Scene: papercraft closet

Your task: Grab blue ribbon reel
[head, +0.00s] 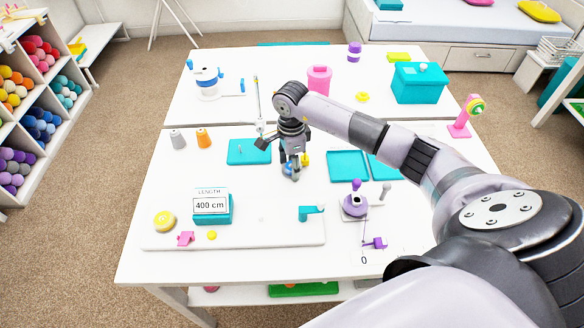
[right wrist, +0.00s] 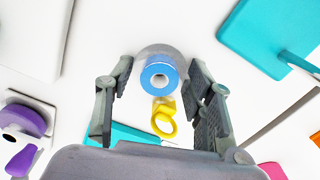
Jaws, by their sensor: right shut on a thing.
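The blue ribbon reel (right wrist: 152,72) is between the two fingers of my right gripper (right wrist: 160,70) in the right wrist view, near the fingertips. My right gripper (head: 291,168) is shut on it. In the head view the gripper points down over the middle of the white table, and a bit of the reel (head: 290,176) shows below the fingers, mostly hidden by them. A yellow ribbon reel (right wrist: 164,122) is close by the blue one in the right wrist view. My left gripper is in neither view.
Teal trays (head: 348,165) and a purple tape dispenser (head: 355,205) are to the right of my gripper. A teal tray (head: 248,152) is to the left. A white board (head: 262,236) with a length sign (head: 211,206) is in front. A pink cup (head: 319,79) stands behind.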

